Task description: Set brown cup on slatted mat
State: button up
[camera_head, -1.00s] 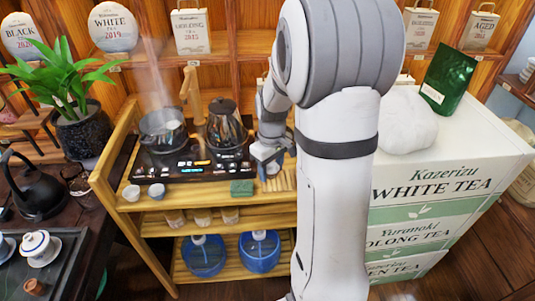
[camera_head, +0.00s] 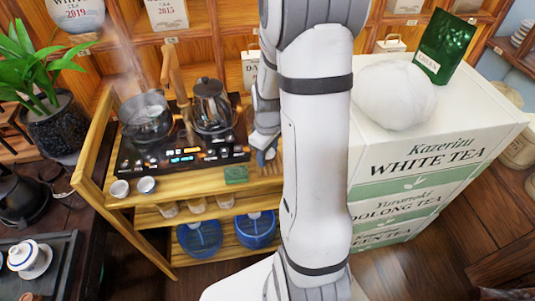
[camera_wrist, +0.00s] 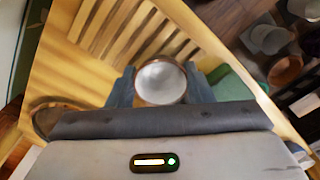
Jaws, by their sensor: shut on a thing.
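The brown cup (camera_wrist: 160,82), with a brown rim and pale inside, sits between the two fingers of my gripper (camera_wrist: 161,88) in the wrist view. The gripper is shut on it, and the cup looks upright. The slatted mat (camera_wrist: 125,28) lies just beyond the cup in the wrist view, on the wooden shelf top. I cannot tell whether the cup touches the surface. In the head view my gripper (camera_head: 266,157) is low at the right end of the shelf, and my arm hides most of the mat.
A green block (camera_head: 236,174) lies close to the left of my gripper. Two small white cups (camera_head: 146,184) stand at the shelf's left front. Behind are a black hob (camera_head: 185,152), a steaming pot (camera_head: 146,122) and a glass kettle (camera_head: 212,108). Tea boxes (camera_head: 440,152) stand right.

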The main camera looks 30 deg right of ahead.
jog(key=shift+f, duration=0.45)
jog(key=shift+f, duration=0.15)
jog(key=o, duration=1)
